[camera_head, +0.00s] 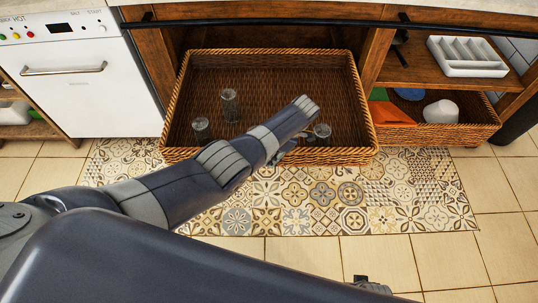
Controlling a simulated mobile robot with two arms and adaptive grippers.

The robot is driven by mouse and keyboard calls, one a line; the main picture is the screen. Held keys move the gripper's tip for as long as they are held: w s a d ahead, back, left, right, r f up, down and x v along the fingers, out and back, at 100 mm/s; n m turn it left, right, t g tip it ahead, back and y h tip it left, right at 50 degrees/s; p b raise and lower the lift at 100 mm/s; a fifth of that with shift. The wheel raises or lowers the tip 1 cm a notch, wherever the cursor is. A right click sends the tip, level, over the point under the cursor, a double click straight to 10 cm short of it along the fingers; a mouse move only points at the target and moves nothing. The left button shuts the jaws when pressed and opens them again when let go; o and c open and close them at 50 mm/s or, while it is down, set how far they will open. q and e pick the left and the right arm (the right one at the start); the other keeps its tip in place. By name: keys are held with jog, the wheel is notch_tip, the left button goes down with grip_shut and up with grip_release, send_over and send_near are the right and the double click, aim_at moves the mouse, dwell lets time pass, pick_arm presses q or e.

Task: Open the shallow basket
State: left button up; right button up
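A wide, shallow wicker basket (170,124) sits below the counter in the middle, standing out in front of the cabinet opening. Several clear glasses stand in it, one of them toward the back (230,104). My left arm reaches in from the left, across the basket's front rim. My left gripper (284,153) is low at the front rim, mostly hidden by its own wrist. I cannot tell whether its fingers are open or touch the rim.
A smaller wicker basket (470,134) at the right holds a white bowl (441,111) and coloured items. A white cutlery tray (466,72) lies on the shelf above it. The patterned mat (330,205) in front is clear.

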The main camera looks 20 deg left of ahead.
pick_arm(q)
jog(key=v, duration=1.1)
jog(key=shift+d+r, duration=0.2)
jog(key=shift+r, duration=0.05)
pick_arm(e)
jog(key=shift+w+d+r, duration=0.1)
jog(key=shift+w, duration=0.2)
